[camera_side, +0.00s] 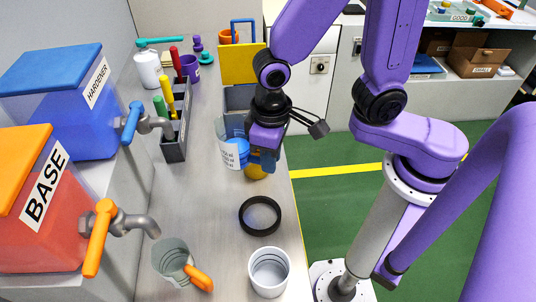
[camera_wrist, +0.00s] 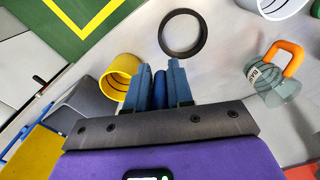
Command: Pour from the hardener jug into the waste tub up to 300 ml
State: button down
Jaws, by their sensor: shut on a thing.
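The hardener jug (camera_side: 226,130) is clear with dark marks and holds blue liquid. It is in my gripper (camera_side: 263,160), to the left of the fingers in the side view. My gripper is shut on its blue handle, which shows between the fingers in the wrist view (camera_wrist: 160,88). I cannot tell clearly how far the jug is tilted. A yellow tub (camera_side: 256,173) stands just below the gripper, partly hidden; it also shows in the wrist view (camera_wrist: 122,72). I read no waste label on any tub. The jug body is hidden in the wrist view.
A black ring (camera_side: 244,218) lies on the bench. A white tub (camera_side: 268,272) and a jug with an orange handle (camera_side: 172,262) stand at the front. The hardener tank (camera_side: 70,120) and base tank (camera_side: 35,220) are at left. A grey bin (camera_side: 238,98) stands behind.

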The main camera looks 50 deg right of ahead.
notch_tip(320, 180, up, 18)
jog(key=w+a+r+m, duration=0.2)
jog(key=w+a+m, duration=0.2)
jog(key=w+m, duration=0.3)
jog(key=w+f+m, duration=0.3)
jog(key=w+m, duration=1.4)
jog(key=w, duration=0.5)
notch_tip(320, 180, down, 8)
jog(key=d+y, duration=0.1)
jog(key=y, duration=0.1)
jog(key=shift+d+r, duration=0.1)
